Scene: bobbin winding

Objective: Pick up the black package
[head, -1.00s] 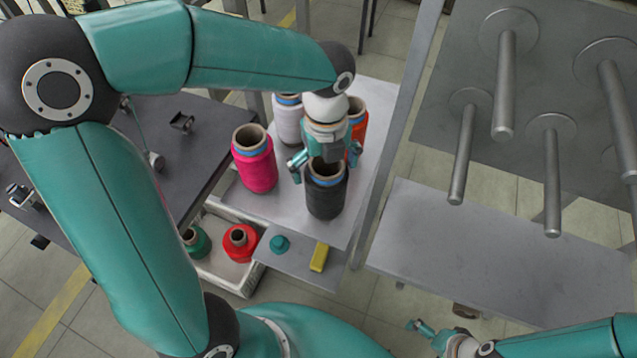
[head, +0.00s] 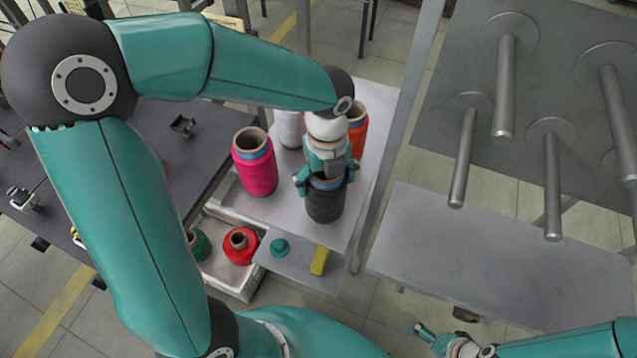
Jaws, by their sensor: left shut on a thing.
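The gripper hides much of the package's top opening. My right gripper (head: 420,330) is at the bottom edge, far from the spools; its fingers are too small to judge.
A pink spool (head: 255,165), a white spool (head: 290,130) and an orange spool (head: 357,128) stand close around. A white crate (head: 228,279) holds red and green spools. A yellow block (head: 319,261) lies on the lower ledge. A rack with metal pegs (head: 504,90) stands right.

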